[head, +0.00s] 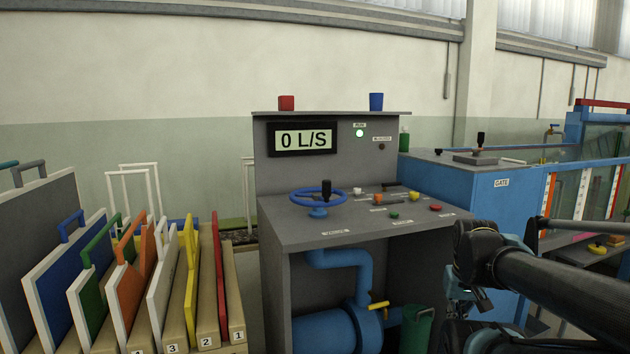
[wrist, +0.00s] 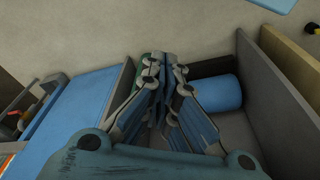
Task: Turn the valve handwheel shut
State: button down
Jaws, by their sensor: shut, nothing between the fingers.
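The valve handwheel (head: 318,197) is a blue ring with an upright black knob, mounted flat on the left of the grey console top (head: 350,229). A display (head: 303,139) on the panel behind it reads 0 L/S. My gripper (wrist: 160,85) shows in the wrist view with its fingers together and nothing between them. In the head view my arm comes in from the right, and the gripper is low beside the console's right front, well apart from the handwheel. My fingertips are hard to make out there.
Small knobs and buttons, including a red one (head: 435,208), sit on the console's right half. A red cup (head: 286,103) and a blue cup (head: 376,102) stand on its upper ledge. Upright boards (head: 60,270) fill the left. A blue gate cabinet (head: 480,190) stands right.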

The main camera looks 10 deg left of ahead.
jog(key=w+a+r+n, duration=0.4)
jog(key=w+a+r, duration=0.1)
jog(key=r, duration=0.3)
jog(key=w+a+r+n, duration=0.5)
jog(key=a+r, duration=0.1)
jog(key=r, duration=0.3)
jog(key=w+a+r+n, duration=0.4)
jog(key=w+a+r, duration=0.15)
jog(key=r, duration=0.25)
jog(key=w+a+r+n+h, duration=0.1)
jog(key=a+r+n, duration=0.3)
jog(key=a, duration=0.6)
jog(key=w+a+r+n, duration=0.1)
jog(key=a+r+n, duration=0.4)
jog(key=a, duration=0.4)
jog(key=w+a+r+n+h, duration=0.1)
jog(key=a+r+n, duration=0.3)
jog(key=a, duration=0.6)
jog(key=w+d+f, duration=0.3)
jog(key=d+f, duration=0.1)
jog(key=f, duration=0.5)
jog(key=shift+w+d+f, duration=0.15)
jog(key=shift+w+d, duration=0.25)
